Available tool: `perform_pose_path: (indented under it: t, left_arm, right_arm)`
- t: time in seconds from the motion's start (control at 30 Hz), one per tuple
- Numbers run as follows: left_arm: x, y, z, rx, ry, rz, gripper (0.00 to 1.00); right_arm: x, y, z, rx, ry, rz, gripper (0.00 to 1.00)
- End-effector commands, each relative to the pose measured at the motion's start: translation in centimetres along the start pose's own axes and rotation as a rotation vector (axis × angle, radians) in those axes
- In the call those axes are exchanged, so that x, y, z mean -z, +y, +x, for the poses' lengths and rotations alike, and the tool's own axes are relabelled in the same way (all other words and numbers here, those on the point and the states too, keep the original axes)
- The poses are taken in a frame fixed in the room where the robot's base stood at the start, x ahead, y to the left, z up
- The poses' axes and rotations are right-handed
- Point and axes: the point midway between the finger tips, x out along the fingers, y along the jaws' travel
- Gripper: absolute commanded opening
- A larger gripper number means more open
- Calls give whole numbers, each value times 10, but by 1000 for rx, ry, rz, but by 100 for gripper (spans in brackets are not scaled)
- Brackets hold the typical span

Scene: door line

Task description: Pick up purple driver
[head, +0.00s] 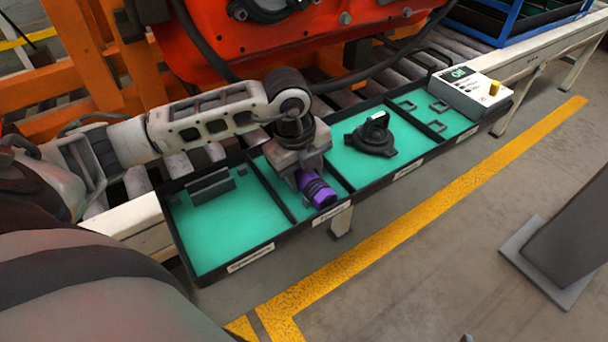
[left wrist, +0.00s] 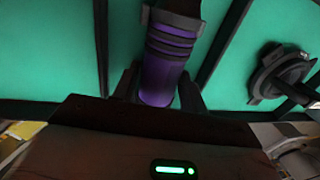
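The purple driver (head: 317,190) has black bands and lies in the second compartment from the left of a teal-lined tray (head: 218,232). My left gripper (head: 303,172) is over it and hides its far part. In the left wrist view the driver (left wrist: 160,78) lies between the two dark fingers of the gripper (left wrist: 158,92), one on each side. The fingers are very close to it; I cannot tell whether they press on it. My right gripper is not in view.
A grey bracket (head: 210,186) is in the left compartment, a black round part (head: 374,136) right of the driver. Small dark pieces (head: 420,112) and a white box with a yellow knob (head: 470,92) are farther right. An orange-red machine (head: 300,45) stands close behind.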

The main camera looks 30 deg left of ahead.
Motion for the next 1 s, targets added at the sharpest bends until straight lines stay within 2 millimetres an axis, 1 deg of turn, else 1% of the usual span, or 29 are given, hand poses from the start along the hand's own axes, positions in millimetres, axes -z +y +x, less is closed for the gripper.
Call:
perform_pose_path:
  t: [0.03, 0.13, 0.47, 0.63, 0.73, 0.83, 0.97, 1.0]
  left_arm:
    - [0, 0, 0, 0, 0, 0, 29]
    - [0, 0, 0, 0, 0, 0, 1]
    - [-1, -1, -2, 5, -1, 0, 0]
    - [-1, -3, -10, 8, -2, 0, 0]
    - [-1, -4, -20, 8, -3, 1, 0]
    - [-1, -7, -35, 9, -4, 1, 0]
    - [14, 2, -58, 9, -2, 5, 0]
    - [19, 4, -67, 9, -2, 5, 0]
  right_arm:
    - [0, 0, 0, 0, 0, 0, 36]
    - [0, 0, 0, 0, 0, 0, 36]
    - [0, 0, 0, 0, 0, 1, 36]
    - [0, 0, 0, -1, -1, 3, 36]
    - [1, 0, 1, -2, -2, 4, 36]
    - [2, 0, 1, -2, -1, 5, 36]
    - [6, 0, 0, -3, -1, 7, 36]
    - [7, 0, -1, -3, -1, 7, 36]
